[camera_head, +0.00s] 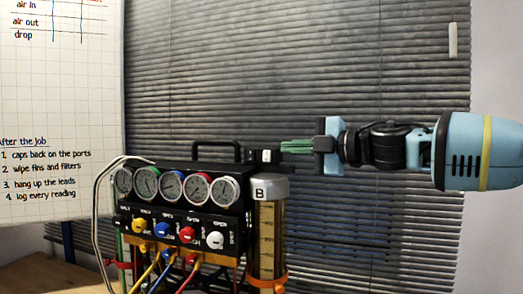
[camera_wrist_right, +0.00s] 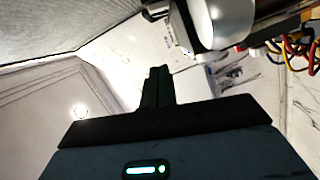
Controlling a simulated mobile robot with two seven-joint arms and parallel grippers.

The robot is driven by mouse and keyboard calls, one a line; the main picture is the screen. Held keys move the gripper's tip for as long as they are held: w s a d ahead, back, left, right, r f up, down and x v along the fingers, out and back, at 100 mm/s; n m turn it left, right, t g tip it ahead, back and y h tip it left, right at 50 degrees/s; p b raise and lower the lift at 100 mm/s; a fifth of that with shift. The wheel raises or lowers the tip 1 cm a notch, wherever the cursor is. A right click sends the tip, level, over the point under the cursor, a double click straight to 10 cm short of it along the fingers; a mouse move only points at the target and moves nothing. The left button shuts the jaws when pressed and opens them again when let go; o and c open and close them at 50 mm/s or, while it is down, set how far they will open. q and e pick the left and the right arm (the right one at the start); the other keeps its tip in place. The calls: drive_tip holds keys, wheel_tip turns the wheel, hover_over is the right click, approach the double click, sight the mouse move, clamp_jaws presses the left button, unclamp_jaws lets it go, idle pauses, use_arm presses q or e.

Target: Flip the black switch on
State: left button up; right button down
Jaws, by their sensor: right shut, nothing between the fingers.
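The gauge rig (camera_head: 180,172) is a black box with several round dials and coloured knobs on its front. A small black block with a pale mark (camera_head: 266,157) sits at its upper right, above the cylinder marked B; it may be the black switch, but its setting is too small to tell. A black knob (camera_head: 122,222) is at the left of the knob row. My right gripper (camera_head: 284,147) comes in from the right, shut and empty, its greenish fingertips close to the black block; contact cannot be told. The shut fingers also show in the right wrist view (camera_wrist_right: 158,72). My left gripper is out of view.
The cylinder B (camera_head: 266,235) with a grey cap stands at the rig's right. Yellow, blue and red hoses hang in front (camera_head: 168,268). A black handle (camera_head: 216,147) rises at the back. A whiteboard (camera_head: 60,100) stands left; blinds hang behind. Space right of the cylinder looks free.

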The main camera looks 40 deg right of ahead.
sight(251, 156)
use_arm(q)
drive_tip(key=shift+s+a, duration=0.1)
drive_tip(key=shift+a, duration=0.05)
use_arm(e)
drive_tip(key=shift+s+a+r, duration=0.1)
drive_tip(key=shift+s, duration=0.05)
drive_tip(key=b+x, duration=0.1)
drive_tip(key=x, duration=0.4)
drive_tip(key=b+x, duration=0.1)
drive_tip(key=x, duration=0.4)
drive_tip(key=shift+f, duration=0.2)
drive_tip(key=d, duration=0.1)
drive_tip(key=w+d, duration=0.1)
drive_tip(key=shift+w+d, duration=0.25)
drive_tip(key=shift+d, duration=0.1)
drive_tip(key=shift+w+d+f, duration=0.15)
drive_tip(key=shift+d, duration=0.3)
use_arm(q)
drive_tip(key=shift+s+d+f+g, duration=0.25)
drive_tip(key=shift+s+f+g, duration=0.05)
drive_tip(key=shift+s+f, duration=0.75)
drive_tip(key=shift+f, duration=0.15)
use_arm(e)
drive_tip(key=shift+w+f, duration=0.1)
